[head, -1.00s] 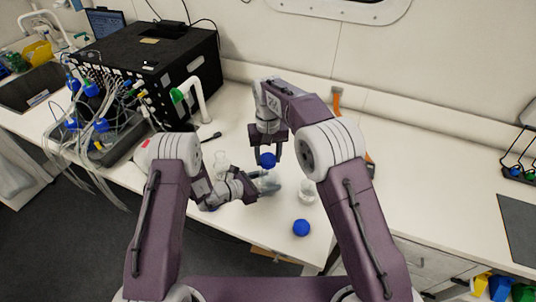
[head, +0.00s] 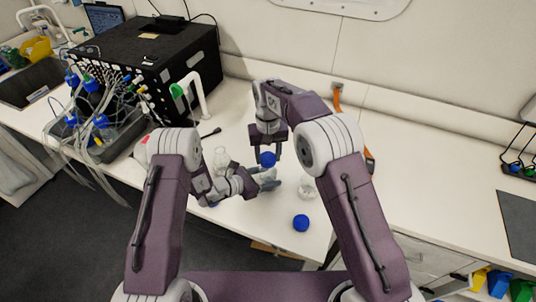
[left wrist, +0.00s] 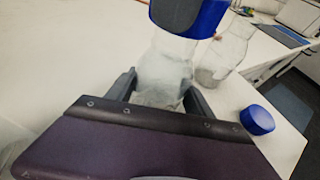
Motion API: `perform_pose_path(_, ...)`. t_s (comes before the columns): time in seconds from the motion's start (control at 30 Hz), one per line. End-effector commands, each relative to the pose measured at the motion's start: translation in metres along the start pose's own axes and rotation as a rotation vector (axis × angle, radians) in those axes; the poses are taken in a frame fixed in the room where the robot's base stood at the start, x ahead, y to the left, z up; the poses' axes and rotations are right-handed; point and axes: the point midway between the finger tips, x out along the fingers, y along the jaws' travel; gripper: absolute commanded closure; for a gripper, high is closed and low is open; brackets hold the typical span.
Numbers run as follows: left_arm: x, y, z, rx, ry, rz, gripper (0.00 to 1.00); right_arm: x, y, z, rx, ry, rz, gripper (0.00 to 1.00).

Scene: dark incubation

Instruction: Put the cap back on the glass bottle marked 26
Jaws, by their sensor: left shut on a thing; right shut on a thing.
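My left gripper (head: 268,181) is shut on a clear glass bottle (left wrist: 163,72), holding it between its fingers in the left wrist view. My right gripper (head: 267,153) points down and is shut on a blue cap (head: 267,160). The cap (left wrist: 205,18) is right at the bottle's mouth in the left wrist view. It hides the rim, so I cannot tell whether cap and bottle touch. No number is readable on the bottle.
A second glass bottle (head: 307,192) and a loose blue cap (head: 301,223) stand to the right, near the bench's front edge. Another glass bottle (head: 221,158) stands left of my grippers. A black box (head: 150,65) and tubed bottles fill the left; the right bench is mostly clear.

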Motion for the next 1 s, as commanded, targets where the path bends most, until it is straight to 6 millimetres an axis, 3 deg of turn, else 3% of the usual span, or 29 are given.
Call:
perform_pose_path(0.87, 0.0, 0.0, 0.001, 0.001, -0.001, 0.001, 1.0, 0.011, 0.0, 0.0, 0.001, -0.001, 0.0, 0.9)
perform_pose_path(1.0, 0.0, 0.0, 0.001, 0.001, -0.001, 0.001, 1.0, 0.011, 0.0, 0.0, 0.128, -0.001, 0.001, 0.9)
